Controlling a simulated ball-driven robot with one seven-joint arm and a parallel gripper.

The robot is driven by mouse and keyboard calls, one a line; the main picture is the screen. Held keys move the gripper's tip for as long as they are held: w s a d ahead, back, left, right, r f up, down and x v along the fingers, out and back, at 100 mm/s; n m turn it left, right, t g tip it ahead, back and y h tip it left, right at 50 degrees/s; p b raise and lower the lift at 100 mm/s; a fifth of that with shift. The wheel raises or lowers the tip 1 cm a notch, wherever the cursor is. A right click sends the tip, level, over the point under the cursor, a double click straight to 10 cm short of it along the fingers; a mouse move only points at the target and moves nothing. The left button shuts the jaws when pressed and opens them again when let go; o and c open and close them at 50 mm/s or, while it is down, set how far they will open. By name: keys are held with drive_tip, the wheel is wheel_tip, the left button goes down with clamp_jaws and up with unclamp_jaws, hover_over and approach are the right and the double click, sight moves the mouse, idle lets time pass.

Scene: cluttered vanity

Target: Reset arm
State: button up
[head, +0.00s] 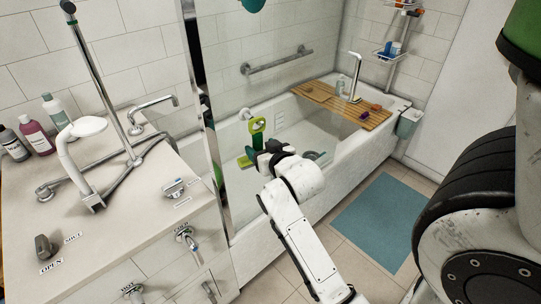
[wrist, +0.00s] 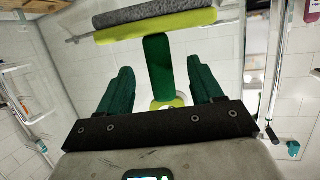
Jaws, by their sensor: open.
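My gripper (head: 252,154) is at the end of my white arm, over the near part of the bathtub in the head view. In the wrist view its two dark green fingers (wrist: 160,67) are spread apart. A scrubber-like tool (wrist: 157,55) with a dark green handle and a lime and grey head shows between and beyond the fingers. Clear gaps show on both sides of its handle. A lime green piece with a hole (head: 257,125) stands just beside my gripper in the head view. My arm's end hides part of that area.
The bathtub (head: 345,152) holds a wooden tray (head: 372,118) with small items across its rim. A vanity counter (head: 110,205) with bottles (head: 36,136) and a lamp-like white fixture (head: 82,128) is at left. A glass panel edge (head: 208,130) stands between them. A blue mat (head: 378,218) lies on the floor.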

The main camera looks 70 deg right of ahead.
drive_tip(key=v, duration=0.5)
drive_tip(key=shift+s+a+r+b, duration=0.1)
drive_tip(key=shift+s+b, duration=0.2)
drive_tip(key=shift+b, duration=0.05)
drive_tip(key=w+a+f+n+g+y, duration=0.3)
drive_tip(key=a+f+y, duration=0.4)
drive_tip(key=a+f, duration=0.65)
drive_tip(key=s+a+f+n+g+y, duration=0.1)
drive_tip(key=s+a+f+n+g, duration=0.2)
drive_tip(key=a, duration=0.3)
drive_tip(key=s+a+f+n+g+y, duration=0.2)
drive_tip(key=s+a+f+g, duration=0.1)
drive_tip(key=s+a, duration=0.3)
drive_tip(key=shift+s+a+f+n, duration=0.3)
drive_tip(key=shift+a+f+n, duration=0.05)
drive_tip(key=shift+a+n, duration=0.1)
drive_tip(key=shift+c, duration=0.2)
